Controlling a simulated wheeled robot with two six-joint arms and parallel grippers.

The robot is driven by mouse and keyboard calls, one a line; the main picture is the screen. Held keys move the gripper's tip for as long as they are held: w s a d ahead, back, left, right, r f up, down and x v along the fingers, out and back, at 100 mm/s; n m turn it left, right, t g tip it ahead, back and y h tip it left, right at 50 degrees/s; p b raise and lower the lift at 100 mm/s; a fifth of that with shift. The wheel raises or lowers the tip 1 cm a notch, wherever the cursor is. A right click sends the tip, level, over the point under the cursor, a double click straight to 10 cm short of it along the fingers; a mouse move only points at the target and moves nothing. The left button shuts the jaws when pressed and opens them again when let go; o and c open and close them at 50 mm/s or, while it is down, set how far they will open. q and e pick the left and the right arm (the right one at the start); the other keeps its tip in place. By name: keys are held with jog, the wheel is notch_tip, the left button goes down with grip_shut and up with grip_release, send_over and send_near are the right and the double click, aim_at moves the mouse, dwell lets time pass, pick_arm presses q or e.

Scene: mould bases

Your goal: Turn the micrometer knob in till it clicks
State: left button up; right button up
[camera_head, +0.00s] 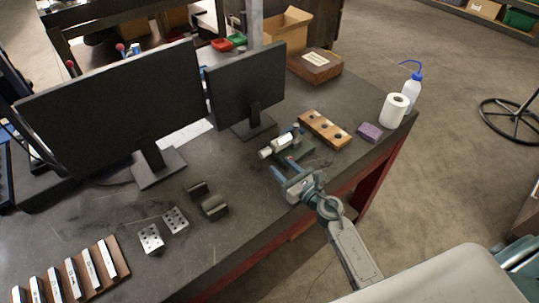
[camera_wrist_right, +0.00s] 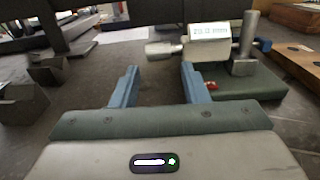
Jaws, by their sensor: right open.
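A digital micrometer (camera_head: 283,144) is held in a stand with a dark green base (camera_wrist_right: 240,80) on the grey bench. In the right wrist view its display (camera_wrist_right: 209,31) faces me, and the knob (camera_wrist_right: 160,50) is at its left end. My right gripper (camera_head: 285,168) is open and empty on the near side of the micrometer. In the right wrist view its two blue fingers (camera_wrist_right: 160,83) point toward the knob, which shows beyond and above the gap between them. The fingers appear apart from the knob. My left gripper is not in view.
A wooden block with holes (camera_head: 325,129), a purple sponge (camera_head: 369,132), a white roll (camera_head: 394,109) and a wash bottle (camera_head: 412,91) lie to the right. Two monitors (camera_head: 120,105) stand behind left. Dark V-blocks (camera_head: 214,206) and drilled metal blocks (camera_head: 151,238) lie left of my gripper.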

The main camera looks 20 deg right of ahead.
jog(key=shift+b+v, duration=0.6)
jog(key=shift+v, duration=2.7)
jog(key=shift+s+d+f+b, duration=0.1)
jog(key=shift+s+d+b, duration=0.05)
jog(key=shift+s+b, duration=0.2)
jog(key=b+v, duration=0.6)
jog(key=v, duration=0.3)
jog(key=shift+s+b, duration=0.3)
jog(key=shift+s, duration=0.1)
jog(key=shift+d, duration=0.2)
jog(key=shift+o, duration=0.2)
